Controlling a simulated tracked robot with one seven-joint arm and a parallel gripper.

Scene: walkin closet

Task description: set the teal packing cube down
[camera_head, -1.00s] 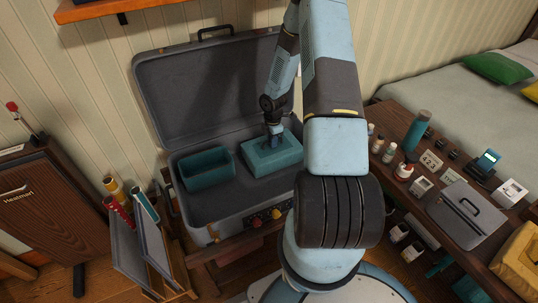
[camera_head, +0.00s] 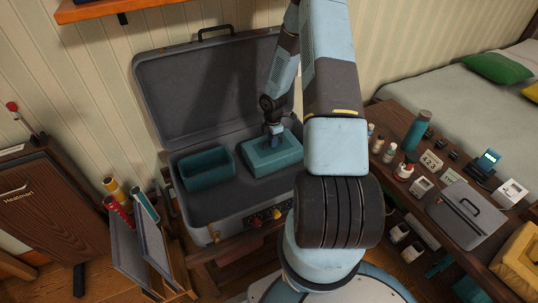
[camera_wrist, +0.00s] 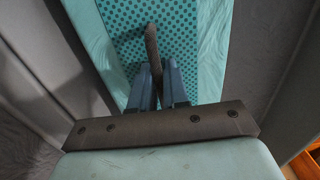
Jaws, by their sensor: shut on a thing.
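The teal packing cube (camera_head: 262,163) is in the right part of the open grey suitcase (camera_head: 208,213), close to the suitcase floor. I cannot tell whether its underside touches the floor. In the wrist view its dotted teal top (camera_wrist: 190,28) fills the middle, with a dark handle loop (camera_wrist: 152,45) standing up from it. My gripper (camera_head: 275,140) is above the cube, shut on that handle; its blue fingers (camera_wrist: 161,75) show in the wrist view.
An open teal bin (camera_head: 207,169) stands in the suitcase's left part, a small gap from the cube. The raised suitcase lid (camera_head: 205,85) is behind. A wooden table (camera_head: 420,185) with small items stands at right. Grey-panelled racks (camera_head: 145,255) stand at front left.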

